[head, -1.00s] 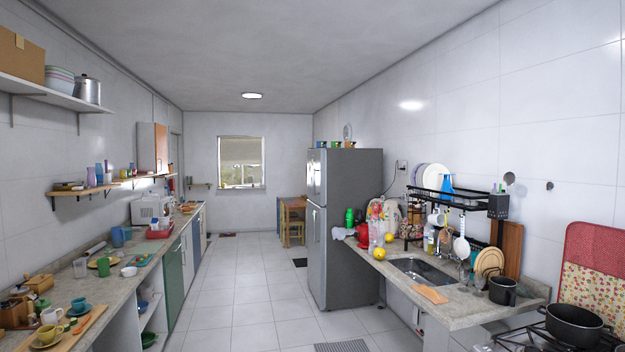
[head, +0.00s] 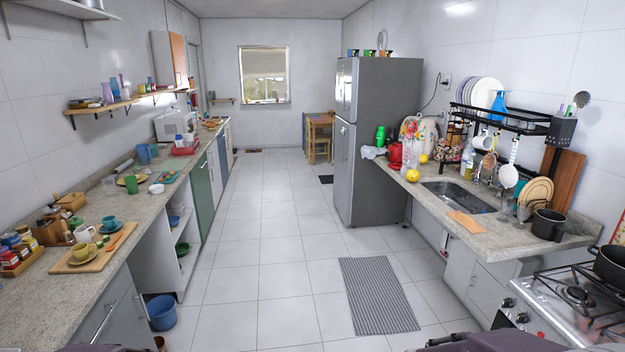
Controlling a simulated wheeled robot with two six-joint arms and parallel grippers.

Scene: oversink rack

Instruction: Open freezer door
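The grey refrigerator (head: 385,140) stands on the right side of the aisle, past the end of the sink counter. Its doors face left toward the aisle and show at a steep angle. The freezer door (head: 344,90) is the upper, smaller door and looks shut. The lower fridge door (head: 343,170) also looks shut. Neither of my grippers shows; only dark parts that look like my arms reach in at the bottom edge, far from the refrigerator.
A tiled aisle (head: 280,235) runs clear along the middle. A striped grey mat (head: 378,296) lies on the floor before the sink counter (head: 480,235). The left counter (head: 60,275) holds dishes and jars. A blue bucket (head: 161,312) stands by it. The stove (head: 560,310) is at right.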

